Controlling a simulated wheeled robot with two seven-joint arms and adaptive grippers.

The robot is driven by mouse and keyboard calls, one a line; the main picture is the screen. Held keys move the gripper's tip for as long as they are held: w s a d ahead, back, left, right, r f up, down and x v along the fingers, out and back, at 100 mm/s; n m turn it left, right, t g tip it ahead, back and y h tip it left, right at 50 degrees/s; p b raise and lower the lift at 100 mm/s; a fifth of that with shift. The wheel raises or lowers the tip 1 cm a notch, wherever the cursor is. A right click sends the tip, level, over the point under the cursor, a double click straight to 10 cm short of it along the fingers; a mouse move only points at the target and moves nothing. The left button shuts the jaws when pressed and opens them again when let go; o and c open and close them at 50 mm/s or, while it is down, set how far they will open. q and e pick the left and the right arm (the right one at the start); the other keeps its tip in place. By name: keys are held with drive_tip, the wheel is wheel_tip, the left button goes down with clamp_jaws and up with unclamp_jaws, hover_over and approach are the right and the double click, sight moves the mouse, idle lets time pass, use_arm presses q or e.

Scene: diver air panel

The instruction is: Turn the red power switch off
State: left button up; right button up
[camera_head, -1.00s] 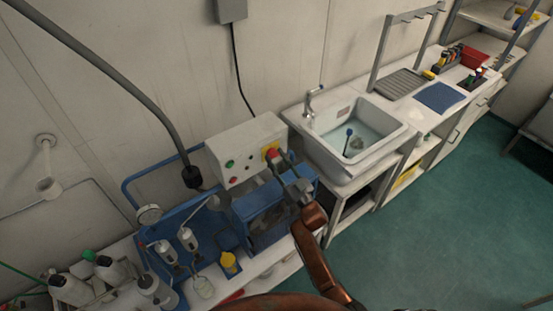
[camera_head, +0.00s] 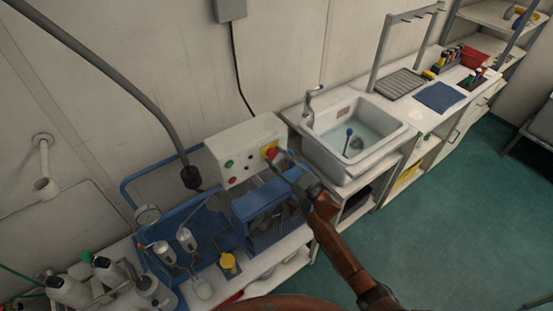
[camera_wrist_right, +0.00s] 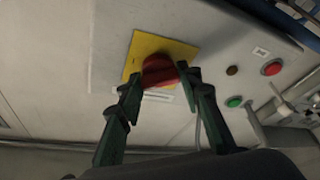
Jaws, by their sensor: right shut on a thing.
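The red power switch (camera_wrist_right: 160,71) is a red knob on a yellow square plate (camera_wrist_right: 144,46), on the front of a pale control box (camera_head: 231,150). In the head view the red knob (camera_head: 270,153) sits at the right end of the box. My right gripper (camera_head: 279,158) reaches it from the lower right. In the right wrist view its two fingers (camera_wrist_right: 161,82) are on either side of the red knob, shut on it. The fingers partly cover the knob's sides. The knob's exact turn angle is hard to tell. My left gripper is not in view.
Green and red buttons (camera_wrist_right: 271,68) sit on the same panel. A blue machine frame (camera_head: 262,220) stands below the box. A sink (camera_head: 356,130) is to the right. Bottles (camera_head: 72,289) and fittings crowd the lower left. The green floor at right is clear.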

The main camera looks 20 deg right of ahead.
drive_tip(key=n+g, duration=0.1)
drive_tip(key=n, duration=0.2)
drive_tip(key=n+g+y, duration=0.1)
drive_tip(key=n, duration=0.3)
drive_tip(key=shift+d+r+g+p, duration=0.15)
drive_tip(key=shift+g+p, duration=0.15)
drive_tip(key=shift+g, duration=0.1)
drive_tip(key=n, duration=0.2)
drive_tip(key=n+g+p, duration=0.1)
drive_tip(key=n, duration=0.1)
drive_tip(key=shift+w+r+g, duration=0.1)
drive_tip(key=shift+g, duration=0.2)
drive_tip(key=shift+n+h+p, duration=0.35)
drive_tip(key=shift+n+h, duration=0.05)
drive_tip(key=shift+n, duration=0.3)
drive_tip(key=o, duration=1.2)
drive_tip(key=shift+c, duration=0.2)
